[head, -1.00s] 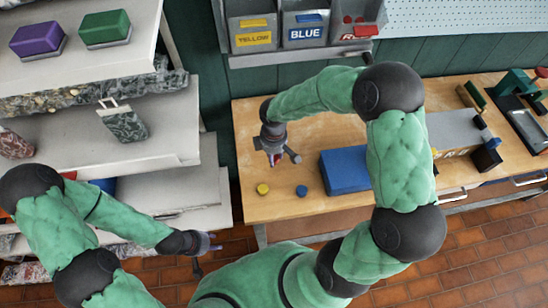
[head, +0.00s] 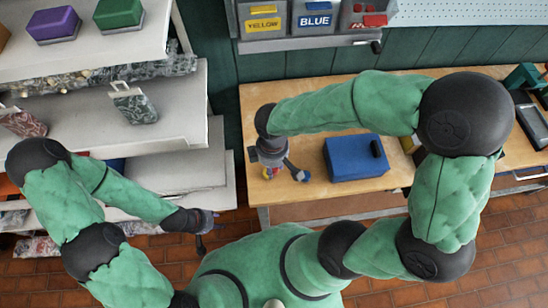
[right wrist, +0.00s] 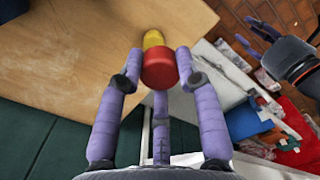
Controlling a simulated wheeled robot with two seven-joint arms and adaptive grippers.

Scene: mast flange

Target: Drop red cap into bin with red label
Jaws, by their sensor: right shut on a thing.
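The red cap (right wrist: 160,69) is gripped between the fingers of my right gripper (right wrist: 158,72) in the right wrist view. In the head view my right gripper (head: 275,168) is low over the left part of the wooden bench, and its fingers mostly hide the cap. The bin with the red label (head: 354,28) is the rightmost of the bins at the top of the head view; its label is partly cut off or covered. My left gripper (head: 206,224) is low near the shelf; its finger opening is unclear.
A yellow cap (right wrist: 153,39) is just beyond the red cap. A blue box (head: 352,160) stands to the right. Yellow (head: 264,25) and blue (head: 315,20) labelled bins adjoin the red one.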

